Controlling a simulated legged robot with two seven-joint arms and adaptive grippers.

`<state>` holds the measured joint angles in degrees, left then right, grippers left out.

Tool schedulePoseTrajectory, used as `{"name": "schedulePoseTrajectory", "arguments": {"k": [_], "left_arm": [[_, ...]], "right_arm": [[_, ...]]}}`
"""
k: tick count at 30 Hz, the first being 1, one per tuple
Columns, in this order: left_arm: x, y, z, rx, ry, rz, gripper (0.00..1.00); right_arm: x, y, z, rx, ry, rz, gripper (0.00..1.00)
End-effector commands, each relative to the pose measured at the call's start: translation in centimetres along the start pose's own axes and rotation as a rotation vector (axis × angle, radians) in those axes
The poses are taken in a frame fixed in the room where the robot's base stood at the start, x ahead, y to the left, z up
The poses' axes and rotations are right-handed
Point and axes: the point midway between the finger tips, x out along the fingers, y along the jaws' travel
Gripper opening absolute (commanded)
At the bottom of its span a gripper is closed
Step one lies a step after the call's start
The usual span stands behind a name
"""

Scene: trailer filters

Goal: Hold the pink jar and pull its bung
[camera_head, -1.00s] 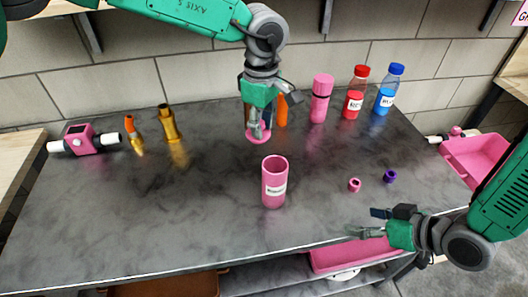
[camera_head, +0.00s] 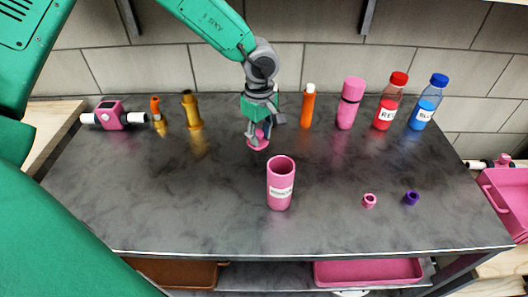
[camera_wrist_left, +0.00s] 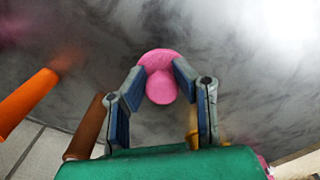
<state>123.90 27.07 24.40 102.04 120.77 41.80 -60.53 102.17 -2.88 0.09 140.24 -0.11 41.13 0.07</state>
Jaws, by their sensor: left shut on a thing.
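The pink jar (camera_head: 280,188) stands upright and open-topped on the grey table, with a white label on its front. No gripper touches it. My left gripper (camera_head: 259,137) is behind the jar and slightly left of it, pointing down. It is shut on a pink bung (camera_head: 257,144), a round piece with a knob, which also shows between the fingers (camera_wrist_left: 158,80) in the left wrist view (camera_wrist_left: 161,58). Whether the bung touches the table I cannot tell. My right gripper is out of view.
An orange tube (camera_head: 308,106), a pink lidded bottle (camera_head: 350,103), a red bottle (camera_head: 388,104) and a blue bottle (camera_head: 427,104) stand along the back right. Small pink (camera_head: 369,201) and purple (camera_head: 411,198) caps lie right of the jar. The front left table is clear.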

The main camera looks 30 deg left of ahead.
Motion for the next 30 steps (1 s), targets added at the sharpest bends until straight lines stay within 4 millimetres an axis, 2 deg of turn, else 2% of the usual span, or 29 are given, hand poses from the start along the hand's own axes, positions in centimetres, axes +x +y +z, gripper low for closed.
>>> {"name": "schedulePoseTrajectory", "arguments": {"k": [1,3,8,15,26,27,28,30], "left_arm": [[1.1,0.0,-0.1,0.0,0.002,-0.003,0.0],[2.0,0.0,-0.1,0.0,0.0,0.0,0.0],[3.1,0.0,-0.1,-0.001,-0.001,0.001,0.0],[6.2,0.0,-0.1,0.0,0.0,-0.001,0.0],[6.6,0.0,0.0,0.0,-0.001,0.001,0.0],[6.5,0.0,-0.1,0.0,-0.001,0.001,0.34],[6.5,0.0,-0.1,0.0,-0.001,0.002,0.44],[6.5,0.0,-0.1,0.0,-0.001,0.002,0.44]], "right_arm": [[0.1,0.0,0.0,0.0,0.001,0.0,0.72],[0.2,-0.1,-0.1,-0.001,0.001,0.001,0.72],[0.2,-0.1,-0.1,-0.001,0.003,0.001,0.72],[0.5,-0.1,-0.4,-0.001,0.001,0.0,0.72],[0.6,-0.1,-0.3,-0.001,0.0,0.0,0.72],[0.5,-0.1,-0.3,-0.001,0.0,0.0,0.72],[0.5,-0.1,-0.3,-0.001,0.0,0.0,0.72],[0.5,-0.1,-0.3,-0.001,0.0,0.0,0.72]]}}
